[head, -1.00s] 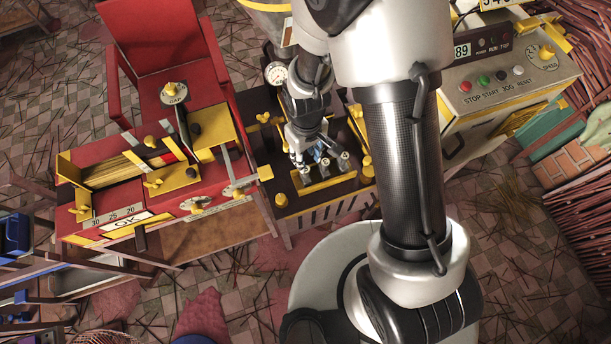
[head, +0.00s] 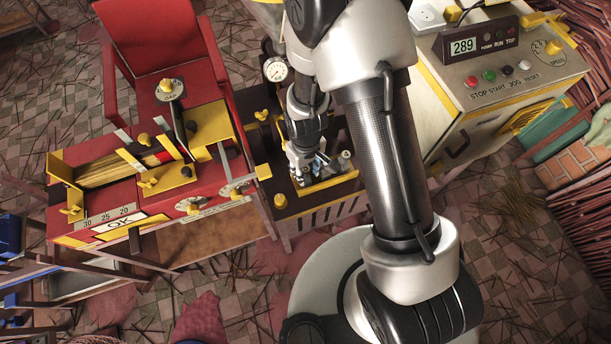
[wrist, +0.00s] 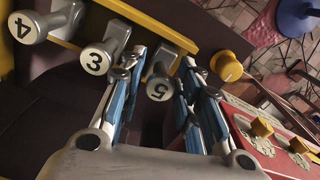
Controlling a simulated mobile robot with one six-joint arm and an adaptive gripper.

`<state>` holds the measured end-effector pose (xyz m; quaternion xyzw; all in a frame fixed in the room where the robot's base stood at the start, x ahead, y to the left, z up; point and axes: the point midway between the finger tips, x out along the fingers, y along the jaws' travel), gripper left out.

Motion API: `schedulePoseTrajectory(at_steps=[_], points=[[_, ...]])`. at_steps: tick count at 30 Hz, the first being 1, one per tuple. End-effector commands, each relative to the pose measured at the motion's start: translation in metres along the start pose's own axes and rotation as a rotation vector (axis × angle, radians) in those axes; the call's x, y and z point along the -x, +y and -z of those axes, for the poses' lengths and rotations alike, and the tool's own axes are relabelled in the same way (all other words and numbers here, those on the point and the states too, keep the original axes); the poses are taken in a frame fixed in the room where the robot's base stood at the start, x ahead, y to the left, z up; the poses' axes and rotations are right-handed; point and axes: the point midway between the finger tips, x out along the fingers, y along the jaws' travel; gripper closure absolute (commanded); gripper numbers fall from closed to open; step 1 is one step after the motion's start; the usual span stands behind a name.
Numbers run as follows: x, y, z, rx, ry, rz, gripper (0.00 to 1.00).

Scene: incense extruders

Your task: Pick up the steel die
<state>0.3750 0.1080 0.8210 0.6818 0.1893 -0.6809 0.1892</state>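Several steel dies with numbered round ends stand in a row along a yellow strip. In the wrist view I see the steel die marked 5 (wrist: 160,87), the one marked 3 (wrist: 98,60) and the one marked 4 (wrist: 25,28). My gripper (wrist: 164,70) is open, with its blue-and-grey fingers on either side of the die marked 5. Gaps show beside that die, though contact further down cannot be told. In the head view my gripper (head: 308,168) is low over the dark die bench, partly covering the dies; one steel die (head: 345,156) shows to its right.
The dark bench (head: 283,214) has yellow trim and a yellow knob (wrist: 227,67) near the dies. A red machine (head: 110,202) stands to its left. A cream control cabinet (head: 480,85) with a 289 display stands right. Sticks litter the tiled floor.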

Motion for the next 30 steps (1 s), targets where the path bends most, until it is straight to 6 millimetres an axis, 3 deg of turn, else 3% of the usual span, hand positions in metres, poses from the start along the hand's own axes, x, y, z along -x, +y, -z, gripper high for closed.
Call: schedulePoseTrajectory(at_steps=[13,30], points=[[0.0002,-0.0001,-0.0004,0.0,-0.001,0.0,1.0],[0.0003,-0.0001,-0.0005,0.0,-0.001,0.0,1.0]])
